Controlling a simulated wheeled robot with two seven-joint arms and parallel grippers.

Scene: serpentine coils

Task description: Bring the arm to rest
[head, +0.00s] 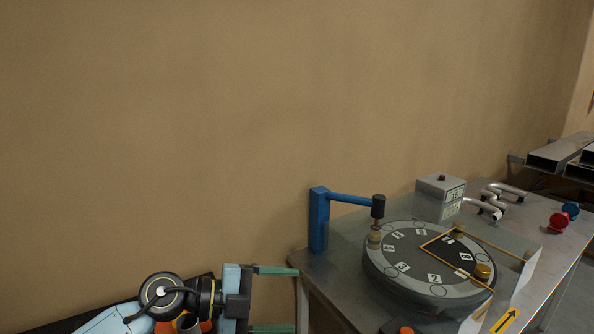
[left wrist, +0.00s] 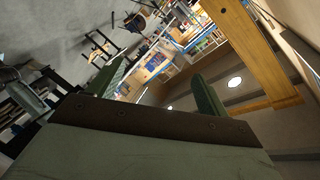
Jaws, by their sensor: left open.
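My left gripper (head: 290,299) is at the bottom of the head view, left of the metal table (head: 325,270). Its two green fingers are apart and point right, with nothing seen between them. The upper finger is close to the table's left corner in the picture; I cannot tell whether they touch. In the left wrist view the same gripper (left wrist: 155,88) shows both fingers spread with only the distant room beyond. My right gripper is in neither view.
The table bears a round numbered dial (head: 410,275), a blue post with an arm (head: 319,220), a grey box (head: 440,197), bent metal tubes (head: 482,208) and red and blue knobs (head: 558,222). A bare tan wall (head: 180,120) stands behind.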

